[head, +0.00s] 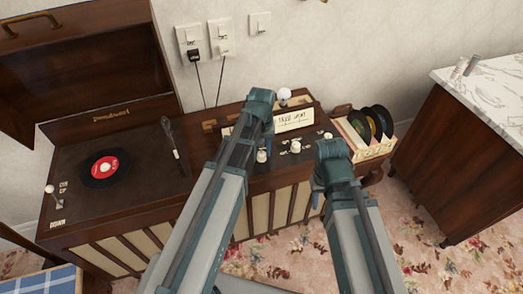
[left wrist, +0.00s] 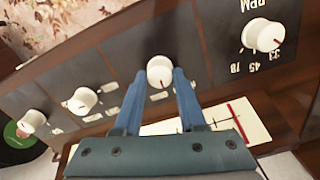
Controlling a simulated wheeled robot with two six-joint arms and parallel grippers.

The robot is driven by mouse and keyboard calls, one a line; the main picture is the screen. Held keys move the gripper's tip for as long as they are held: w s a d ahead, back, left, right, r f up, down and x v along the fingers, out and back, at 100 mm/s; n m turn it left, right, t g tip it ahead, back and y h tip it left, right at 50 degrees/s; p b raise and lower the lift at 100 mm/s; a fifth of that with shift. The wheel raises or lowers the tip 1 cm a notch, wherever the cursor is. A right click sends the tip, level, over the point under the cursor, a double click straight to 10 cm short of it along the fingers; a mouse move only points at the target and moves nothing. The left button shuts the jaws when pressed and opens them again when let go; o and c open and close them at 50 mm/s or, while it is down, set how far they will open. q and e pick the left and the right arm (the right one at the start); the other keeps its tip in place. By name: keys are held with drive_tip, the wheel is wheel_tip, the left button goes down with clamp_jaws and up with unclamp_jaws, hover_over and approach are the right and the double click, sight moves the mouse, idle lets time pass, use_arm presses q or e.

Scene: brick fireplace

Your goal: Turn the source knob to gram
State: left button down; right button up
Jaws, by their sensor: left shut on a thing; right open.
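My left gripper (left wrist: 160,85) has its two blue fingers on either side of a white round knob (left wrist: 160,70) on the dark control panel and is shut on it. The knob has a red pointer mark towards the bottom of the left wrist view. Small labels beside it are too blurred to read, so I cannot confirm it is the source knob. In the head view the knob (head: 262,155) shows just below my left gripper (head: 262,140), whose fingers are mostly hidden. My right gripper (head: 318,185) is open and empty in front of the cabinet, partly hidden by its wrist.
An RPM knob (left wrist: 263,36) and two more white knobs, (left wrist: 82,100) and (left wrist: 32,121), share the panel. A lit dial (head: 294,119) stands behind. A turntable with a record (head: 105,167) is left; a record crate (head: 378,150) and marble-topped cabinet (head: 490,75) are right.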

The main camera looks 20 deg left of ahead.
sight(262, 153)
use_arm(q)
drive_tip(key=m, duration=0.4)
drive_tip(key=shift+m, duration=0.7)
drive_tip(key=shift+c, duration=2.4)
unclamp_jaws()
drive_tip(key=shift+r, duration=0.1)
wheel_tip(262, 153, up, 14)
drive_tip(key=p, duration=1.4)
drive_tip(key=shift+f, duration=0.2)
